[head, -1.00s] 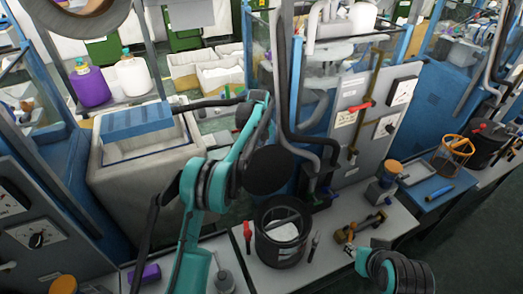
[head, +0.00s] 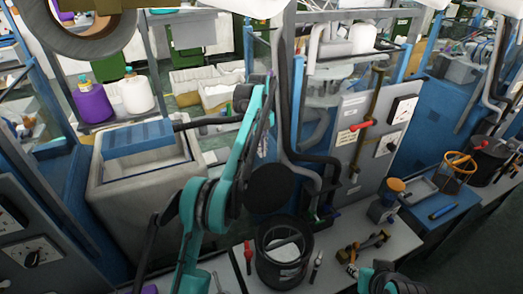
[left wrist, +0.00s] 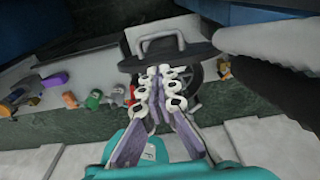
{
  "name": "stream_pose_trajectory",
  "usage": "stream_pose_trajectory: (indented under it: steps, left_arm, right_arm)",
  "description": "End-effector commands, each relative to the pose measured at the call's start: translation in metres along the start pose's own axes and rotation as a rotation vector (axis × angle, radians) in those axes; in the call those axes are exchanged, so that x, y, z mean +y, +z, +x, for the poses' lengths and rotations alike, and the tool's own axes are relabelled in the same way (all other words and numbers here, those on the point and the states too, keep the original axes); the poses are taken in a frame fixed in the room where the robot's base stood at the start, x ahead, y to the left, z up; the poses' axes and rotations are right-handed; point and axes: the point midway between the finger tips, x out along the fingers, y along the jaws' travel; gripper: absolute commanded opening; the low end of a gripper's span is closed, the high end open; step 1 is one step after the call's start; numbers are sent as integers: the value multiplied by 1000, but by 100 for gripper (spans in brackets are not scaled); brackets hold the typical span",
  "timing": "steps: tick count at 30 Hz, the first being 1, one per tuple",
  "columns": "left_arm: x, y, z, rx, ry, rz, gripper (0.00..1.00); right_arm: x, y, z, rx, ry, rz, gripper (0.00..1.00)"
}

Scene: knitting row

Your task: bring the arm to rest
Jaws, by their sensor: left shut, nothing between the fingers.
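My left arm rises from the lower left in the head view and bends at the top. My left gripper (head: 263,146) is partly hidden behind its teal link. In the left wrist view its fingers (left wrist: 163,74) are together, with nothing between them. A black disc with a handle (left wrist: 148,62) lies just beyond the fingertips there; whether they touch I cannot tell. A black disc (head: 270,187) also shows below the gripper in the head view. My right arm shows at the bottom right, with what looks like its gripper (head: 353,271) small at the edge; its jaws are unclear.
A black bin (head: 282,262) stands on the bench among small tools. A machine panel (head: 360,135) with a red-handled valve rises behind. A blue bench (head: 445,205) is at right.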

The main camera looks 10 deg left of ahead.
Motion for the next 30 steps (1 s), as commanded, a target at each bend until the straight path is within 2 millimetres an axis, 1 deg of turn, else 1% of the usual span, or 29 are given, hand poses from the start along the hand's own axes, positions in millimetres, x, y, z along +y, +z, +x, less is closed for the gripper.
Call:
stream_pose_trajectory:
  steps: [8,11,14,18,23,26,30]
  left_arm:
    - [1,-1,-1,-3,-2,-15,0]
    - [5,-6,-7,-19,-13,-88,0]
    - [14,-16,-16,-50,-40,-236,0]
    - [34,-40,-28,-96,-103,-515,0]
    - [64,-75,-32,-131,-195,-837,0]
    - [85,-101,-26,-139,-262,-1038,0]
    - [116,-139,-9,-132,-364,-1315,0]
  right_arm:
    - [0,1,1,0,0,0,34]
    - [0,4,6,0,0,0,34]
    - [0,10,14,0,0,0,34]
    - [0,19,27,0,0,0,34]
    - [0,30,41,0,0,0,34]
    - [0,36,50,0,0,0,34]
    - [0,44,62,0,0,0,34]
